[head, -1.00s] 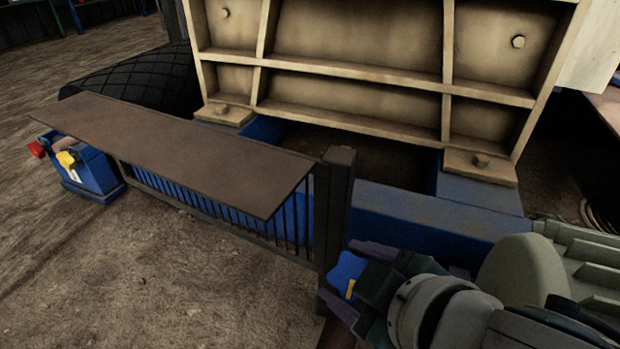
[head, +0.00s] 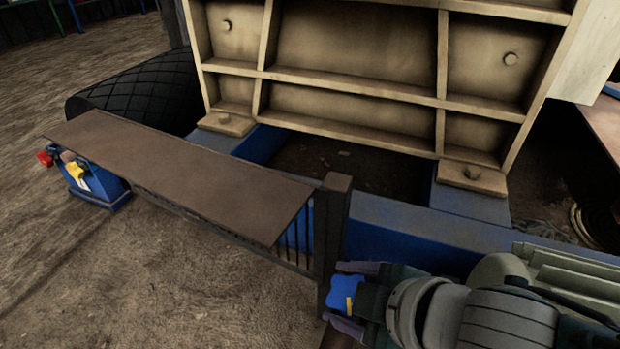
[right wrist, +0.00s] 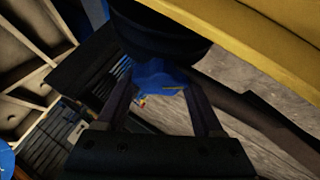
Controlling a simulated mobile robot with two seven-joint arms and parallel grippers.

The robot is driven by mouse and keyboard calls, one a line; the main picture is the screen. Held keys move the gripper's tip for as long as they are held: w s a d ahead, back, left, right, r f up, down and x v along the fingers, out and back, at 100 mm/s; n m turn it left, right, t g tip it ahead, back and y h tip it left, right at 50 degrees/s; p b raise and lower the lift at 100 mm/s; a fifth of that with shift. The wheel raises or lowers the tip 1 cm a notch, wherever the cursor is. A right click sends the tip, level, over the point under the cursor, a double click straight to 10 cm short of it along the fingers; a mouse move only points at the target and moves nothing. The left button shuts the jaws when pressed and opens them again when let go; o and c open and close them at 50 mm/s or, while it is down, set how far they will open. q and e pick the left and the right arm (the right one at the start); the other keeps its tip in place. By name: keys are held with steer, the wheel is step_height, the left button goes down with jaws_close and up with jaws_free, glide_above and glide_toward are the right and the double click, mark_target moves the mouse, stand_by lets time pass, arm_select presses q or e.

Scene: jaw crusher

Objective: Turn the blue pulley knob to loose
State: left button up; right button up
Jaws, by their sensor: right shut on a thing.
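The blue pulley knob (head: 344,293) with a yellow mark sits beside the dark post at the lower middle of the head view. My right gripper (head: 350,298) is shut on it, with one finger above and one below in the picture. In the right wrist view the blue knob (right wrist: 160,80) lies between the two fingers of my right gripper (right wrist: 163,95), below a dark round part. My left gripper is not in view.
A dark post (head: 332,235) and a brown guard plate (head: 180,175) stand left of the gripper. The beige ribbed crusher body (head: 355,60) rises behind a blue frame (head: 400,225). A blue box with red and yellow knobs (head: 95,187) stands at far left.

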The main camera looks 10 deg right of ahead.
steer(key=n, duration=0.1)
steer(key=n+g+p, duration=0.1)
steer(key=shift+r+n+y, duration=0.2)
steer(key=shift+n+y, duration=0.1)
steer(key=shift+f+n+g, duration=0.15)
steer(key=shift+n+g, duration=0.45)
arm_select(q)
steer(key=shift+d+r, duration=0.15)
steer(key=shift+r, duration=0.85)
arm_select(e)
steer(key=shift+s+f+n+g, duration=0.1)
steer(key=shift+n+g, duration=0.4)
steer(key=shift+n, duration=0.2)
steer(key=o, duration=1.4)
steer(key=shift+a, duration=0.1)
